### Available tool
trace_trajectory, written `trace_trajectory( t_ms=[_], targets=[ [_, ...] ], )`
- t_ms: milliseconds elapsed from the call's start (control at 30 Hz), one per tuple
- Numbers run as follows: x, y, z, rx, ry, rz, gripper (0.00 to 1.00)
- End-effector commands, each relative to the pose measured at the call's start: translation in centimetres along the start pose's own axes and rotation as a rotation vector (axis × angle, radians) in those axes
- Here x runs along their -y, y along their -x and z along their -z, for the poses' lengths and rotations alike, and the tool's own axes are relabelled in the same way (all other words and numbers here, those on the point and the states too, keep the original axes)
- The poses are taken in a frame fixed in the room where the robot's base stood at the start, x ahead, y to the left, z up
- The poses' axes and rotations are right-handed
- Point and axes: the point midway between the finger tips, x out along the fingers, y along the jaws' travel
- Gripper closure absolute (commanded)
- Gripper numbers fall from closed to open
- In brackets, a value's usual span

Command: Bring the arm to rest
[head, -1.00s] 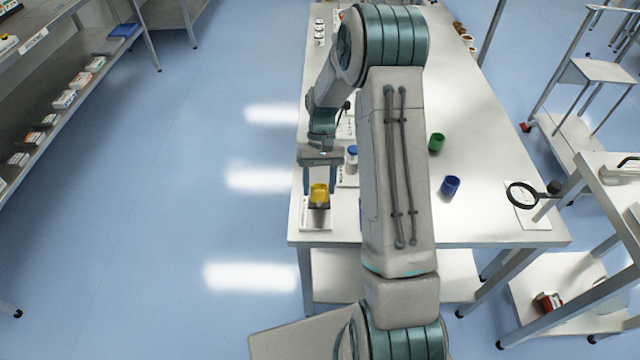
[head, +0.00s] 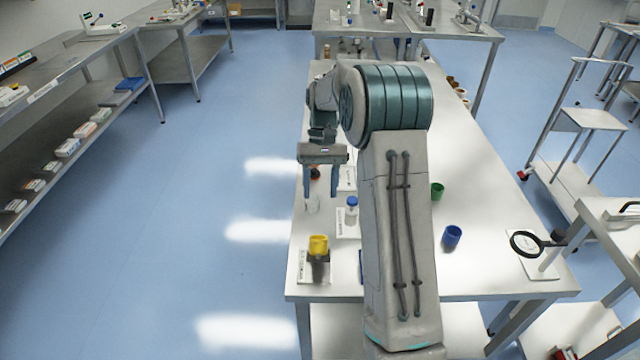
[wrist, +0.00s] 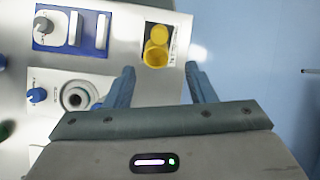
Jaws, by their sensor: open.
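My gripper (head: 321,194) is open and empty.
Shelves (head: 75,145) stand at left. Blue floor (head: 200,200) between is clear.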

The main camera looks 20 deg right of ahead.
Motion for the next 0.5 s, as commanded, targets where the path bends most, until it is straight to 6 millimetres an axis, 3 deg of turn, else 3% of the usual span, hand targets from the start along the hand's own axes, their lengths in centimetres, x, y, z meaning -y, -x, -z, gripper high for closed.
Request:
trace_trajectory(
  t_ms=[167, 500],
  targets=[
    [0.01, 0.98, 0.0, 0.0, 0.0, 0.0, 0.5],
    [0.02, 1.04, -0.01, 0.0, 0.0, 0.0, 0.5]
  ],
)
